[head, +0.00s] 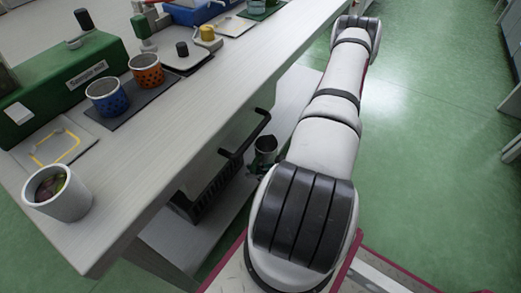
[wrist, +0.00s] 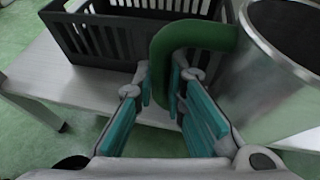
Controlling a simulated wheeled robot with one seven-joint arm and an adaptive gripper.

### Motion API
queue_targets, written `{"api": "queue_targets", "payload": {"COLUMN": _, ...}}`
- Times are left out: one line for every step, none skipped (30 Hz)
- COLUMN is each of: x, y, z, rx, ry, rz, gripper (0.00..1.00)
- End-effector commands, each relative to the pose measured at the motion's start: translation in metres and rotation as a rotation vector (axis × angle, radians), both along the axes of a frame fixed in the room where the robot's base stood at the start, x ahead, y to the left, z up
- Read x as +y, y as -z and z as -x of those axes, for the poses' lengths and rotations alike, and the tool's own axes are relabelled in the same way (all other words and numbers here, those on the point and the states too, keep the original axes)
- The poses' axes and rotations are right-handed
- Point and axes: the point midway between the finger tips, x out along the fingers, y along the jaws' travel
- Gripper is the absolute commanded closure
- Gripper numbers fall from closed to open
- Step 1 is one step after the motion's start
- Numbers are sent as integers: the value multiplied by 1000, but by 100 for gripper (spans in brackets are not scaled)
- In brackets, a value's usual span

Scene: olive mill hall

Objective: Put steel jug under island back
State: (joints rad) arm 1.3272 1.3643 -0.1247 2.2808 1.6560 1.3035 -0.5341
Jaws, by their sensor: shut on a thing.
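The steel jug (wrist: 283,95) fills the right side of the wrist view. Its green handle (wrist: 190,34) arches over toward my gripper (wrist: 168,85). The teal-padded fingers are shut on the handle. The island (head: 192,136) is the long pale counter. Its lower shelf (wrist: 70,82) lies beneath the jug. I cannot tell whether the jug touches the shelf.
Cups, a white pot (head: 52,204) and a green machine (head: 60,90) stand on the worktop. Green floor is clear at right.

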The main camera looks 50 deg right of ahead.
Motion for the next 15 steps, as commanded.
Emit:
{"api": "queue_targets", "payload": {"x": 0, "y": 3, "z": 0, "rx": -1, "ry": 4, "rz": 1, "gripper": 100}}
{"api": "queue_targets", "payload": {"x": -1, "y": 4, "z": -2, "rx": -2, "ry": 5, "rz": 3, "gripper": 100}}
{"api": "queue_targets", "payload": {"x": -5, "y": 5, "z": -4, "rx": -2, "ry": 5, "rz": 5, "gripper": 100}}
{"api": "queue_targets", "payload": {"x": -9, "y": 6, "z": -7, "rx": -3, "ry": 5, "rz": 7, "gripper": 100}}
{"api": "queue_targets", "payload": {"x": -14, "y": 6, "z": -10, "rx": -4, "ry": 4, "rz": 9, "gripper": 100}}
{"api": "queue_targets", "payload": {"x": -21, "y": 6, "z": -15, "rx": -4, "ry": 3, "rz": 10, "gripper": 100}}
{"api": "queue_targets", "payload": {"x": -27, "y": 7, "z": -20, "rx": -4, "ry": 2, "rz": 10, "gripper": 100}}
{"api": "queue_targets", "payload": {"x": -33, "y": 9, "z": -24, "rx": -4, "ry": 2, "rz": 10, "gripper": 100}}
{"api": "queue_targets", "payload": {"x": -41, "y": 9, "z": -30, "rx": -4, "ry": 2, "rz": 10, "gripper": 100}}
{"api": "queue_targets", "payload": {"x": -47, "y": 10, "z": -34, "rx": -4, "ry": 2, "rz": 11, "gripper": 100}}
{"api": "queue_targets", "payload": {"x": -53, "y": 11, "z": -38, "rx": -4, "ry": 1, "rz": 10, "gripper": 100}}
{"api": "queue_targets", "payload": {"x": -61, "y": 12, "z": -43, "rx": -4, "ry": 2, "rz": 11, "gripper": 100}}
{"api": "queue_targets", "payload": {"x": -67, "y": 12, "z": -48, "rx": -5, "ry": 2, "rz": 10, "gripper": 100}}
{"api": "queue_targets", "payload": {"x": -73, "y": 13, "z": -52, "rx": -5, "ry": 2, "rz": 9, "gripper": 100}}
{"api": "queue_targets", "payload": {"x": -81, "y": 14, "z": -57, "rx": -5, "ry": 2, "rz": 9, "gripper": 100}}
